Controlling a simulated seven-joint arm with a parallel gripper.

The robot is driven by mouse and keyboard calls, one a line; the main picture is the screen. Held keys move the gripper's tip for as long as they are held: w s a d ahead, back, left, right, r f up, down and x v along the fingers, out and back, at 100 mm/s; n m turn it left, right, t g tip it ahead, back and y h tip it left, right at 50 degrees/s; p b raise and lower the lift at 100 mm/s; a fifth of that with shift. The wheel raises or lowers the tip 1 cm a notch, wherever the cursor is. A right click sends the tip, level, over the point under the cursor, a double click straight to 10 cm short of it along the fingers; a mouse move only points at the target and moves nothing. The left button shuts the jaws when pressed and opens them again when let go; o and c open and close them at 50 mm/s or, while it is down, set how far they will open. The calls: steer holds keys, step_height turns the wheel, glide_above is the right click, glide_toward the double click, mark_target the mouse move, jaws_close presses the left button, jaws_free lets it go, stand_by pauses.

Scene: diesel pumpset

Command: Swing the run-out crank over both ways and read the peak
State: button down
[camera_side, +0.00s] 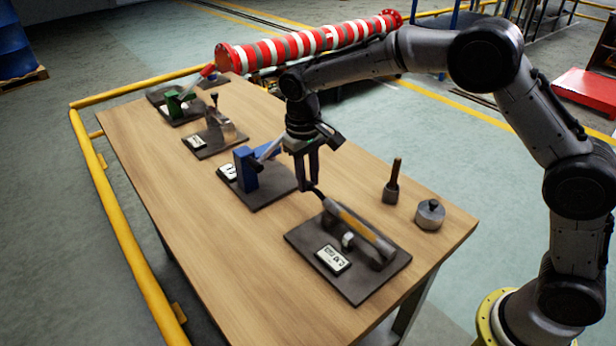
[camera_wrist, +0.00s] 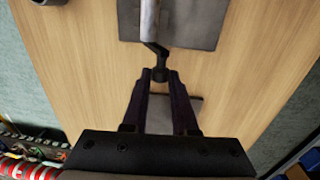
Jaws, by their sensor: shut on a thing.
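The run-out fixture is a dark plate (camera_side: 375,278) at the table's near end. It carries a silver shaft with a yellow band (camera_side: 358,232) and a small digital readout (camera_side: 332,258), whose digits are too small to read surely. A thin dark crank (camera_side: 319,194) sticks out from the shaft's far end; it also shows in the wrist view (camera_wrist: 156,50). My gripper (camera_side: 311,184) points down at this crank. In the wrist view my gripper (camera_wrist: 161,78) is shut on the crank's dark end, with a finger on each side. The fingers partly hide the grip.
A blue fixture (camera_side: 246,169) stands close behind my gripper, with a grey fixture (camera_side: 217,130) and a green fixture (camera_side: 175,105) farther back. A dark peg (camera_side: 392,186) and a round metal weight (camera_side: 430,214) stand at right. The table's left side is clear.

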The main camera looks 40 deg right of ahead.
steer(key=shift+a, duration=0.15)
steer(key=h, duration=0.1)
steer(key=a+f+h, duration=0.1)
steer(key=h, duration=0.1)
steer(key=a+h, duration=0.1)
steer(key=h, duration=0.1)
steer(key=shift+a+f, duration=0.2)
steer(key=shift+f, duration=0.2)
steer(key=h, duration=0.1)
steer(key=a+f+h, duration=0.1)
steer(key=h, duration=0.1)
steer(key=shift+f, duration=0.2)
steer(key=shift+a+f+h, duration=0.1)
steer(key=shift+f+h, duration=0.35)
steer(key=shift+h, duration=0.65)
steer(key=c, duration=0.7)
jaws_free()
